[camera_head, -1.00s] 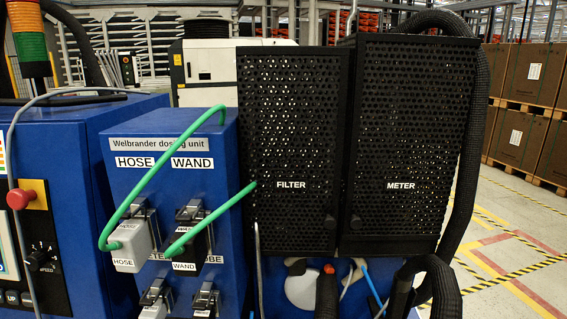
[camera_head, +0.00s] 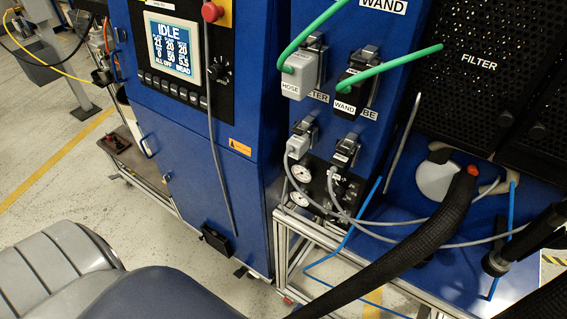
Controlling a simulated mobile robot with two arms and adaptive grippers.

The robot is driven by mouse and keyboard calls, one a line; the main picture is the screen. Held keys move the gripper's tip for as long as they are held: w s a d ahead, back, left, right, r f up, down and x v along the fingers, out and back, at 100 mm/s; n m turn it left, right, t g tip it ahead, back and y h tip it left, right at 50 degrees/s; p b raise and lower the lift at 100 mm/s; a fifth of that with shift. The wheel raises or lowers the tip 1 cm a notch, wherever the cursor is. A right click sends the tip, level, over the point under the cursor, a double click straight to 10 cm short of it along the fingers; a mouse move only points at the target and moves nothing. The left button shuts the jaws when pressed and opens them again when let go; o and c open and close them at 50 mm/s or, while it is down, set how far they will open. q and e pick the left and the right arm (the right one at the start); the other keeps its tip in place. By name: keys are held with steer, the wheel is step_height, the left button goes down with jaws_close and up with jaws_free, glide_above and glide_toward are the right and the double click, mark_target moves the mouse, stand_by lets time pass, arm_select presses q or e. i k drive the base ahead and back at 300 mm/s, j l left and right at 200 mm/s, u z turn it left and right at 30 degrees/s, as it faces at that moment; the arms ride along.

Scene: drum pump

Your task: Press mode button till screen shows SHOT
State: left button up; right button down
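The screen (camera_head: 172,46) is lit on the front of the blue cabinet (camera_head: 205,150) at the upper left. It reads IDLE at the top, with rows of numbers below, and ALL OFF and BEAD on the bottom line. A row of small dark buttons (camera_head: 172,88) runs along the panel under the screen. Their labels are too small to read, so I cannot tell which is the mode button. A dark knob (camera_head: 218,70) sits to the right of the screen. Neither of my grippers shows in the view.
A red stop button (camera_head: 211,12) is above the knob. The dosing unit (camera_head: 365,25) with green hoses stands to the right. A thick black hose (camera_head: 410,255) crosses the lower right. Floor (camera_head: 60,190) is clear at left.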

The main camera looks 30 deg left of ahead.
mark_target(175, 90)
steer(key=u, duration=1.7)
